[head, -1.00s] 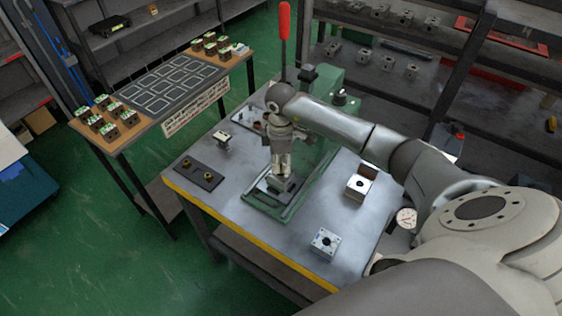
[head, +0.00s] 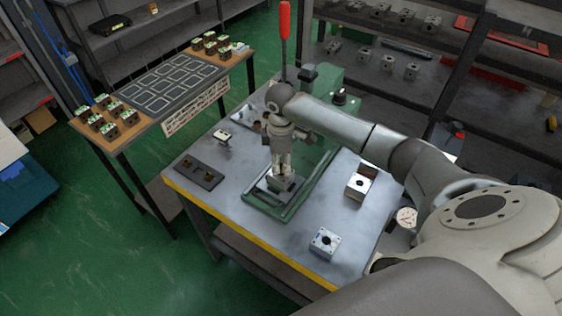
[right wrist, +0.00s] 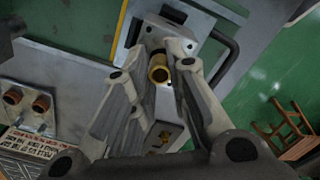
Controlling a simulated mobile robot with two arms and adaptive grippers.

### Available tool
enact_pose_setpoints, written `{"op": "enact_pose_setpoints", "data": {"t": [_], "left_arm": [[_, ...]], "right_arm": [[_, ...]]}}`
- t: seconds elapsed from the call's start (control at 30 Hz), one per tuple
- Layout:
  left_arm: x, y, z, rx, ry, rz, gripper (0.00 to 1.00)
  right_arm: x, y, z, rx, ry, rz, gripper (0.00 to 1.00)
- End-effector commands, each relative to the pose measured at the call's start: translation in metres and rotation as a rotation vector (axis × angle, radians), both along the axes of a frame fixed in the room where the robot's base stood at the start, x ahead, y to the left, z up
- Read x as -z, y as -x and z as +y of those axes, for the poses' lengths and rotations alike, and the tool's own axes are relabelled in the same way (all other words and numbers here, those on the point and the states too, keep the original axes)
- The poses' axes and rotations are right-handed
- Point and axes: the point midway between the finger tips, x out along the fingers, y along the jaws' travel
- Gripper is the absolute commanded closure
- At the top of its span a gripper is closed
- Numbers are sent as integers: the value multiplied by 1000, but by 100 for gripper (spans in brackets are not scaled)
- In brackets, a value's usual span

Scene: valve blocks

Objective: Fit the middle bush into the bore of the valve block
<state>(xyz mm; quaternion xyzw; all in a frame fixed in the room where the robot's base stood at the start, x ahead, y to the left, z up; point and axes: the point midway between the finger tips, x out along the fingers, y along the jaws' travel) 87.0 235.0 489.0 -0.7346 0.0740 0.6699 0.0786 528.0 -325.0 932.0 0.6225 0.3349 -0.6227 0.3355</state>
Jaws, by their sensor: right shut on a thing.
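My right gripper (head: 283,168) is shut on a brass bush and is over the green press on the grey bench. The right wrist view shows the bush (right wrist: 158,68) as a hollow brass ring between the fingertips. The valve block (head: 281,184) is a grey block on the press base, just under the gripper. In the right wrist view a pale block face (right wrist: 203,40) lies behind the bush. The bore is hidden, and I cannot tell whether the bush touches the block. My left gripper is out of view.
The green press (head: 323,82) with its red-handled lever (head: 285,35) stands close to my right arm. Two loose blocks, one (head: 358,185) and another (head: 324,241), sit on the bench to the right. A side table (head: 150,123) with several blocks stands at the left.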

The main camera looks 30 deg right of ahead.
Motion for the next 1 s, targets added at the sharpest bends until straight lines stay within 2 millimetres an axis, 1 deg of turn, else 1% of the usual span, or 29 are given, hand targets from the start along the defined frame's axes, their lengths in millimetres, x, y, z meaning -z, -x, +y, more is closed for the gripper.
{"op": "enact_pose_setpoints", "data": {"t": [1.0], "left_arm": [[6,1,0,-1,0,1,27]], "right_arm": [[11,0,0,0,0,0,100]]}}
